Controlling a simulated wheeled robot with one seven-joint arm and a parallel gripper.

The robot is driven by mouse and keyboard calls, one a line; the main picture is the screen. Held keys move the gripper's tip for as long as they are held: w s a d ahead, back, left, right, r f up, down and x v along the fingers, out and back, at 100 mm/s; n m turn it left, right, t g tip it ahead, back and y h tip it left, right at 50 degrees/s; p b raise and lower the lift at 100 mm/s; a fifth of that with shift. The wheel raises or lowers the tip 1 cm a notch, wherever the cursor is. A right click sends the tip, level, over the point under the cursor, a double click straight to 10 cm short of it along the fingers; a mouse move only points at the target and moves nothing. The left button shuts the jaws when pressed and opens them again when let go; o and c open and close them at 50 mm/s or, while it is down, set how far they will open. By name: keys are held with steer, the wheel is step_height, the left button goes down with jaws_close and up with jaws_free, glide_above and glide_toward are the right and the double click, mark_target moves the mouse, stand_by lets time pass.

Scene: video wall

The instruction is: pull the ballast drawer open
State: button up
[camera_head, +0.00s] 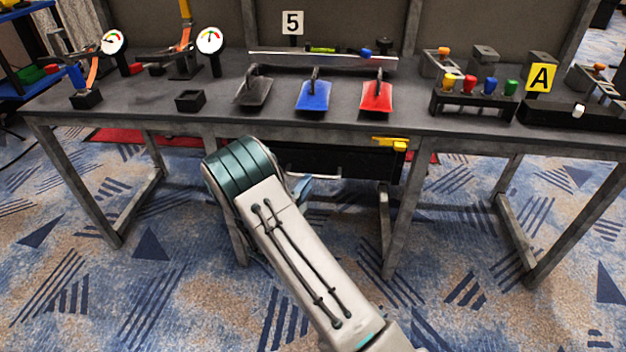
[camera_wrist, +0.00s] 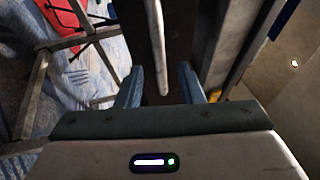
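The ballast drawer (camera_head: 345,160) is a dark box under the middle of the workbench. Its thin light handle bar (camera_head: 325,177) runs along its front. The drawer front looks flush under the bench, but its left part is hidden by my arm. In the head view, a blue finger of my gripper (camera_head: 303,187) shows just below the left part of the bar. In the wrist view, my gripper (camera_wrist: 160,68) has its two blue fingers apart. The grey bar (camera_wrist: 155,45) reaches between them, with gaps on both sides; contact is not visible.
The workbench (camera_head: 330,122) has metal legs on both sides of the drawer. Gauges, coloured paddles and a rack of coloured knobs stand on top. A red mat (camera_head: 150,137) lies behind.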

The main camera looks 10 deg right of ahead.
steer(key=shift+b+x, duration=0.4)
steer(key=shift+x, duration=1.85)
steer(key=shift+c, duration=0.3)
